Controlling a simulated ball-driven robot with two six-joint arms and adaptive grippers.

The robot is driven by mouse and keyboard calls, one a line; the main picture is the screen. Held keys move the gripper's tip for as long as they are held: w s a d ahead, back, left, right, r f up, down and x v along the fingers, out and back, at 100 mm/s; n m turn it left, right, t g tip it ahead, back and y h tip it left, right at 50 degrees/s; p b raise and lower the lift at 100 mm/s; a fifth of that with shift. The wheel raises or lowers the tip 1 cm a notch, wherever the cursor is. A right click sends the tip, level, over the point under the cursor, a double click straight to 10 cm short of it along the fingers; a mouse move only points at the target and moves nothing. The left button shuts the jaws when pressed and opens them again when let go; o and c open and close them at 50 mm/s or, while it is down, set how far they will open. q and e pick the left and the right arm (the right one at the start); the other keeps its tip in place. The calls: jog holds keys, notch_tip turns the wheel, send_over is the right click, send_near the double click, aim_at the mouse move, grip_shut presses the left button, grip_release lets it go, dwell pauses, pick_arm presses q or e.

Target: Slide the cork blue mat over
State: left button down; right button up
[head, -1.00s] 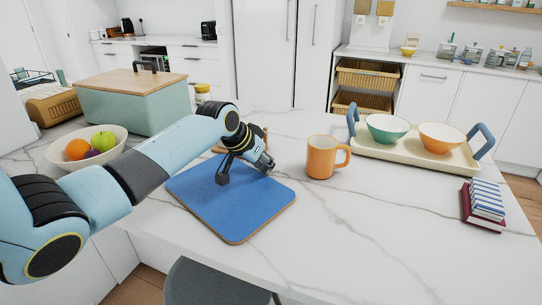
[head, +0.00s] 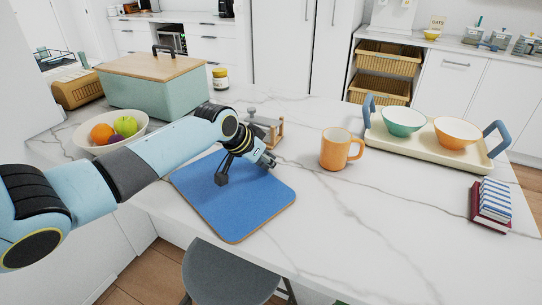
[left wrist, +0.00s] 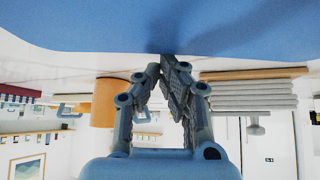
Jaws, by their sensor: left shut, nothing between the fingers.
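The blue mat (head: 235,205) with a thin cork-coloured edge lies flat on the marble counter, its near corner close to the front edge. My left gripper (head: 268,163) comes in from the left, low over the far part of the mat. Its fingers are shut with nothing between them. In the left wrist view the shut fingertips (left wrist: 168,60) are at the blue mat surface (left wrist: 100,22), seen upside down; they look in contact with it, though pressure cannot be told. My forearm hides the mat's far left part. My right gripper is not in view.
An orange mug (head: 335,150) stands right of the mat, apart from it. A small wooden item with a grey top (head: 267,127) stands just behind my gripper.

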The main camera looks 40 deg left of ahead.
pick_arm(q)
jog(key=shift+s+a+r, duration=0.1)
jog(key=shift+s+r, duration=0.1)
jog(key=shift+s, duration=0.05)
jog(key=d+v, duration=0.1)
jog(key=v, duration=1)
jog(key=shift+a+r, duration=0.25)
jog(key=shift+a, duration=0.1)
